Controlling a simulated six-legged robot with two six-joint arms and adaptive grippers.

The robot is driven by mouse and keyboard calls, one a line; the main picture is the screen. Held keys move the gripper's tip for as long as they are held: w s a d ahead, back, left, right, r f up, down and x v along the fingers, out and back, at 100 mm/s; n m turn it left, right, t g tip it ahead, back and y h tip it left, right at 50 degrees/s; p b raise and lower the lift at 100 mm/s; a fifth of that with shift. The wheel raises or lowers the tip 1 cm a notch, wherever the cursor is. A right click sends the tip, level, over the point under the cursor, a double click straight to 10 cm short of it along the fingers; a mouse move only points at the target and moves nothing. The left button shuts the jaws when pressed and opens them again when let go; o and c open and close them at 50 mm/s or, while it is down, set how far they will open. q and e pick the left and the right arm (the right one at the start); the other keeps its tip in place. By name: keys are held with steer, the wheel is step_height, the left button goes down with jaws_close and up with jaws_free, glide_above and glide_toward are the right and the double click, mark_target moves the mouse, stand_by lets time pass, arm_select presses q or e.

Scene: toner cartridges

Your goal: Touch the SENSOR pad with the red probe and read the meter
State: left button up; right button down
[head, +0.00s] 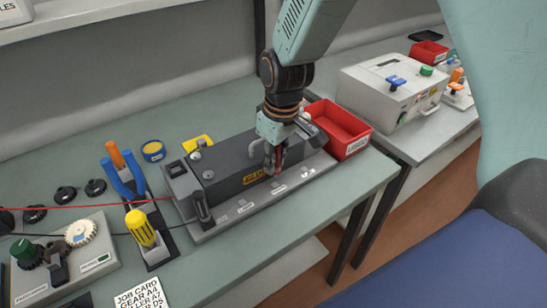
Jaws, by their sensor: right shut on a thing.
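My right gripper (274,160) comes down from the top over the front side of a black toner cartridge (228,166). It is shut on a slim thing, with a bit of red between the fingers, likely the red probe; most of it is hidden. Its tip seems close above the grey base plate (212,229), but I cannot tell if it touches. Small white labels (279,188) lie in a row along this plate; their words are too small to read, so I cannot tell which is SENSOR. No meter display can be made out. My left gripper is not in view.
A red wire (85,206) and a black wire run in from the left edge. A tool stand holds blue-handled pliers (122,178) and a yellow screwdriver (140,228). A red bin (338,128) stands behind the cartridge on the right. A grey gear box (95,262) stands front left.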

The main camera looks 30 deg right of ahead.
steer(key=shift+f+b, duration=0.6)
steer(key=shift+f, duration=0.3)
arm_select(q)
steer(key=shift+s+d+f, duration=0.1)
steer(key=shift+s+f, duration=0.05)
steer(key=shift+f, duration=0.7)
arm_select(e)
steer(key=shift+r, duration=0.1)
arm_select(q)
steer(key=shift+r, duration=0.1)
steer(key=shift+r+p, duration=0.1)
steer(key=shift+p, duration=0.2)
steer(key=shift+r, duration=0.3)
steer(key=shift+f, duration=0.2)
arm_select(e)
steer(key=shift+f, duration=0.6)
arm_select(q)
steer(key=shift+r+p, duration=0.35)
steer(key=shift+p, duration=0.05)
stand_by(0.4)
